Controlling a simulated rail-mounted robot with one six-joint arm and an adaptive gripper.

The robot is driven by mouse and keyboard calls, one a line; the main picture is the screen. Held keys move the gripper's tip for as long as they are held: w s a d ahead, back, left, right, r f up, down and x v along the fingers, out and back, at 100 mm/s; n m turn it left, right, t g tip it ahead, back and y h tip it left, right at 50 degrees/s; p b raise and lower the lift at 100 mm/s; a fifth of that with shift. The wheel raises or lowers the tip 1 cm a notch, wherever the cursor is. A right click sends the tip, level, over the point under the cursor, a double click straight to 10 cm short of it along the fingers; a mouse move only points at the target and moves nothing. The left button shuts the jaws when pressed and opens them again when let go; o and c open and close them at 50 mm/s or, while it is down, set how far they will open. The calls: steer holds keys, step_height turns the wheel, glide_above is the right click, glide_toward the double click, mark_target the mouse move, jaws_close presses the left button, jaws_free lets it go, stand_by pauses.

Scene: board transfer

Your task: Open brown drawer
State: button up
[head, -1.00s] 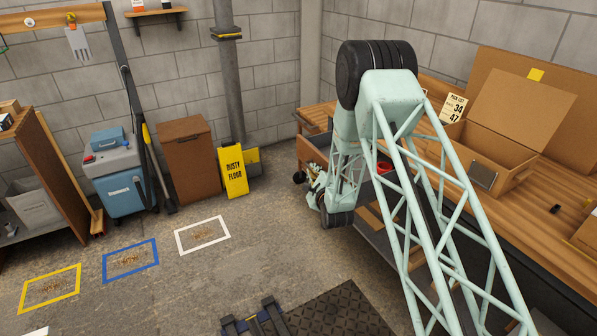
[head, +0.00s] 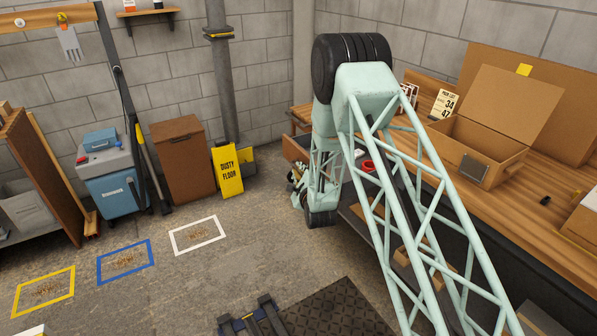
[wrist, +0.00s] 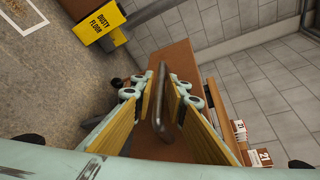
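The brown drawer (wrist: 178,58) shows its front panel in the wrist view, running down behind my fingers. Its dark bar handle (wrist: 163,92) stands between the two yellow-padded fingers of my gripper (wrist: 164,103). The fingers are apart, with narrow gaps beside the handle. I cannot tell whether either pad touches it. In the head view my gripper (head: 297,182) is low at the far left end of the workbench, partly behind my wheel-like joint. A brown panel (head: 294,149) shows beside it under the bench top. My arm hides most of that area.
The workbench (head: 555,190) runs along the right, with an open cardboard box (head: 478,150) on it. A yellow floor sign (head: 228,170) and a brown bin (head: 183,160) stand left of my gripper.

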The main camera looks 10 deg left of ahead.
steer(key=shift+s, duration=0.1)
steer(key=v, duration=1.2)
steer(key=shift+r, duration=0.1)
stand_by(0.6)
steer(key=d+r+n+g+h, duration=0.2)
steer(key=d+r+n, duration=0.45)
steer(key=r, duration=0.75)
steer(key=s+d+r+n+g+h, duration=0.2)
steer(key=s+d+r+n+g, duration=0.15)
steer(key=s+d+r, duration=1.05)
steer(key=s+d+r+n+g, duration=0.1)
steer(key=s+d+r+n, duration=0.25)
steer(key=s, duration=0.65)
steer(key=s+d+r+n+g, duration=0.15)
steer(key=s+d+r, duration=0.3)
steer(key=s, duration=0.65)
steer(key=s+d+n+g, duration=0.1)
steer(key=s+d+n, duration=0.1)
steer(key=s, duration=1)
steer(key=s+d+n+g+h, duration=0.1)
steer(key=s+d+n, duration=0.2)
steer(key=s, duration=1)
steer(key=shift+d+r+g+h, duration=0.2)
steer(key=shift+r+g+h, duration=0.1)
steer(key=shift+r, duration=0.1)
